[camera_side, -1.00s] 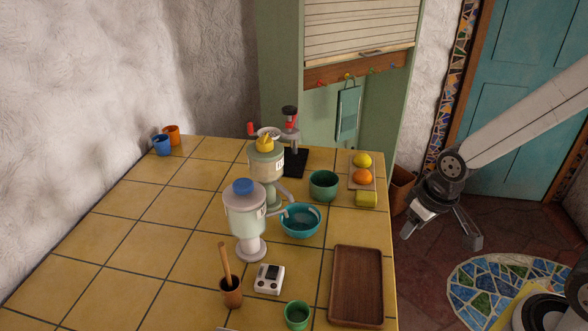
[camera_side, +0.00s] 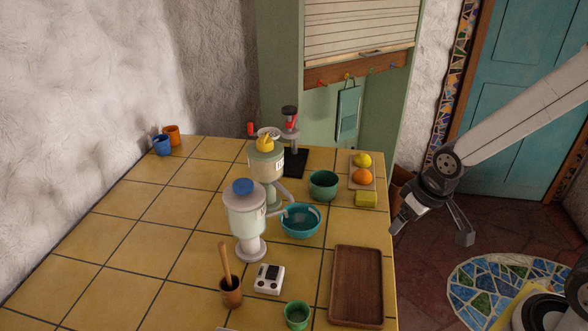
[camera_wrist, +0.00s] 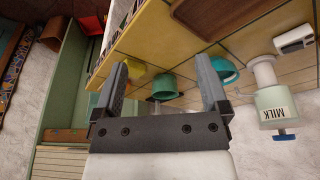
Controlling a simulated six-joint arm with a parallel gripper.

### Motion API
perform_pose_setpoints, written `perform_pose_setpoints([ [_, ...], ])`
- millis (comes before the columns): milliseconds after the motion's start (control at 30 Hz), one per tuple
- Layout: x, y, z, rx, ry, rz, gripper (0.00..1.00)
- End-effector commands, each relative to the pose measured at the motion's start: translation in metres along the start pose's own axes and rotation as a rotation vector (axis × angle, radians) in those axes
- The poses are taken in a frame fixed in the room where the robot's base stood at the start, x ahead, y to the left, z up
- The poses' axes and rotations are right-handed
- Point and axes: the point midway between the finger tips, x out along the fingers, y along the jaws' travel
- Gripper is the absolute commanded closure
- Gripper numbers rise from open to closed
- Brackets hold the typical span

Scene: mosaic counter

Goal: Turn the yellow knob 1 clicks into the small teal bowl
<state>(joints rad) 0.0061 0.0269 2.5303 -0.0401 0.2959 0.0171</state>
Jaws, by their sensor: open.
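The yellow knob (camera_side: 265,144) sits on top of the rear dispenser (camera_side: 267,165) in the side view. The teal bowl (camera_side: 300,222) stands on the counter below the dispenser spouts; it also shows in the wrist view (camera_wrist: 226,70), partly behind a finger. My gripper (camera_side: 430,236) is open and empty, off the counter's right side and well apart from the knob and bowl. In the wrist view my gripper (camera_wrist: 160,75) has its two fingers spread with nothing held between them. I cannot make out the yellow knob in the wrist view.
The front dispenser (camera_side: 246,220) has a blue knob (camera_side: 243,187) and stands close to the rear one. A green bowl (camera_side: 323,184), a fruit board (camera_side: 361,183), a wooden tray (camera_side: 356,287), a white device (camera_side: 269,279) and a pestle cup (camera_side: 231,292) share the counter.

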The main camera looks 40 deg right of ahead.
Motion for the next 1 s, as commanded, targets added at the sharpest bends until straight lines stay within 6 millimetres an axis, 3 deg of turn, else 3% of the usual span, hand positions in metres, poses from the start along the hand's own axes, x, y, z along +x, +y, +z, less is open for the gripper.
perform_pose_setpoints([
  [167, 0.008, 0.009, -0.049, -0.04, 0.143, 0.024, 0.06],
  [333, 0.015, 0.015, -0.115, -0.105, 0.347, 0.027, 0.06],
  [600, 0.02, 0.009, -0.21, -0.237, 0.676, -0.054, 0.06],
  [800, 0.021, -0.006, -0.259, -0.347, 0.885, -0.182, 0.06],
  [1000, 0.022, -0.025, -0.287, -0.463, 1.052, -0.365, 0.06],
])
